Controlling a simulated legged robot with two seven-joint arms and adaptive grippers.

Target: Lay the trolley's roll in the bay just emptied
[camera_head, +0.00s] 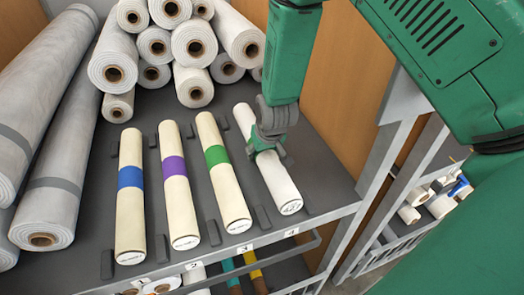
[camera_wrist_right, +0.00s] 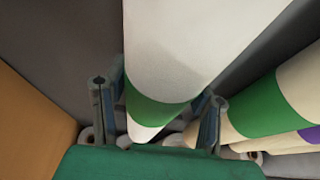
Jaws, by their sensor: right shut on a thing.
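My right gripper (camera_head: 270,143) reaches down from above and is shut around a white roll (camera_head: 281,187) with a green band, partly hidden by the fingers. The roll is over the rightmost bay of the shelf (camera_head: 335,192), lengthwise like its neighbours; whether it rests on the shelf is unclear. In the right wrist view the roll (camera_wrist_right: 190,50) passes between both fingers (camera_wrist_right: 158,108). To its left lie cream rolls with a green band (camera_head: 216,155), a purple band (camera_head: 174,168) and a blue band (camera_head: 130,177). My left gripper is not in view.
Dark dividers (camera_head: 263,219) separate the bays, with numbered labels on the front edge. White rolls (camera_head: 195,40) are stacked behind. Large grey rolls (camera_head: 55,195) lean at the left. A lower shelf holds coloured rolls (camera_head: 253,270). A rack with small rolls (camera_head: 440,205) stands at the right.

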